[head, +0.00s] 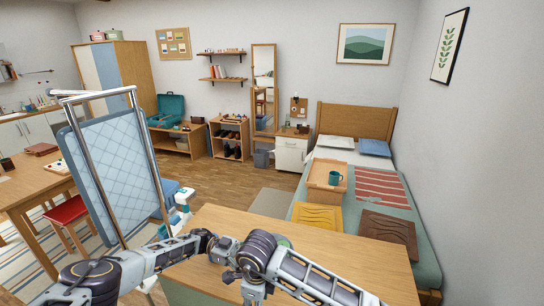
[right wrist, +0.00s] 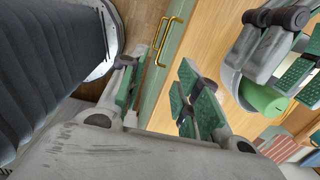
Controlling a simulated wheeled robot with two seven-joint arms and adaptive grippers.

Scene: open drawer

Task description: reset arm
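My right gripper (right wrist: 160,98) is open, its green-padded fingers apart with nothing held. It is by the front edge of a wooden-topped desk (head: 345,262) with a green front. A brass handle (right wrist: 168,42) on that front shows beyond the fingers, not touched. I cannot tell whether its drawer stands open. My left gripper (head: 217,246) is over the desk's left part; part of it, with green pads, also shows in the right wrist view (right wrist: 288,65). Its opening is not clear. In the head view my right arm crosses the desk and hides much of its front.
A green round object (right wrist: 264,99) is on the desk, partly hidden. Behind the desk, a bed (head: 425,235) carries a wooden tray (head: 318,190) with a teal mug (head: 334,178). A table (head: 25,185) and red stool (head: 66,210) stand left. The desk's right part is clear.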

